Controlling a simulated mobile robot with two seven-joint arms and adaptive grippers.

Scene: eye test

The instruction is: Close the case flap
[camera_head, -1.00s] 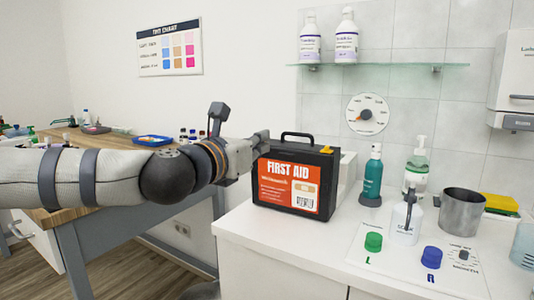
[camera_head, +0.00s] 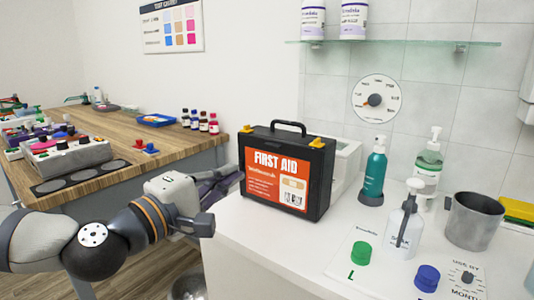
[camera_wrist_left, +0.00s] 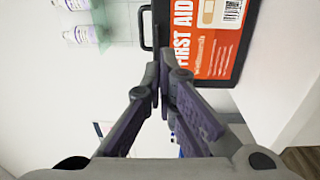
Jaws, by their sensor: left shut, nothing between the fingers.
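The black first aid case (camera_head: 323,180) stands upright on the white counter, with an orange label and its handle up. Two yellow latches (camera_head: 317,142) show at its top edge; I cannot make out a raised flap. The case also shows turned sideways at the top of the left wrist view (camera_wrist_left: 243,60). My left gripper (camera_head: 236,177) is at the counter's left end, left of the case. It is shut and empty; its fingertips (camera_wrist_left: 164,72) meet in the left wrist view. Whether they touch the case is unclear. My right gripper is not in view.
A white box (camera_head: 348,158) stands behind the case. A teal pump bottle (camera_head: 374,172), a white spray bottle (camera_head: 402,235) and a metal cup (camera_head: 474,221) stand to the right. The counter directly before the case is clear. A wooden table (camera_head: 110,130) with several items is at left.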

